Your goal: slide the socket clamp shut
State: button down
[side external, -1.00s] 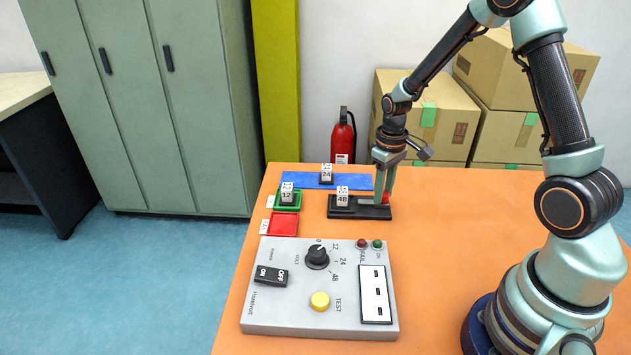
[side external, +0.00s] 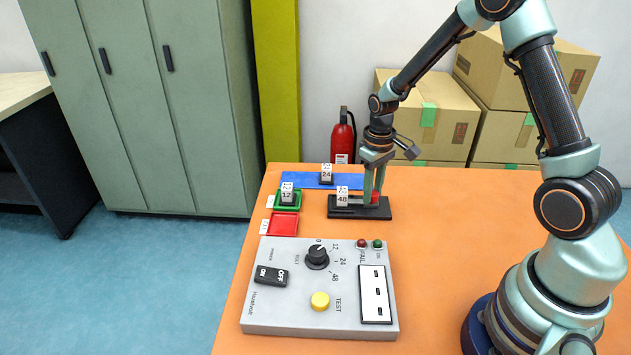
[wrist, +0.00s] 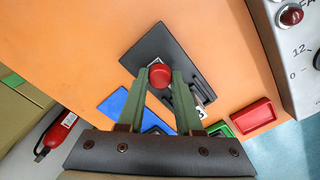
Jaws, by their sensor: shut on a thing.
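The socket clamp is a black base (side external: 383,214) with a slider topped by a red knob (side external: 375,198). A block marked 48 (side external: 342,198) sits at the left part of the base. My gripper (side external: 371,202) is shut on the red knob, just right of the 48 block. In the wrist view the red knob (wrist: 160,75) sits between the two green fingers of my gripper (wrist: 161,80). The base (wrist: 150,50) shows there too, while the 48 block is mostly hidden behind a finger.
A blue mat (side external: 300,180) with a 24 block (side external: 326,175) lies behind. A green tray (side external: 287,207) with a 12 block (side external: 287,194) and a red tray (side external: 283,224) are at left. A grey test box (side external: 300,300) stands in front.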

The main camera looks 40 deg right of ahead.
jog(key=c, duration=0.6)
grip_release()
jog(key=shift+w+a, duration=0.15)
jog(key=shift+w, duration=0.05)
jog(key=shift+o, duration=0.2)
notch_tip(320, 180, up, 12)
jog(key=shift+r, duration=0.15)
jog(key=s+a+r+t, duration=0.5)
jog(key=s+a+r, duration=0.4)
jog(key=s, duration=0.2)
jog(key=shift+s+a+r+t, duration=0.2)
jog(key=shift+s+r+t, duration=0.1)
jog(key=shift+s, duration=0.1)
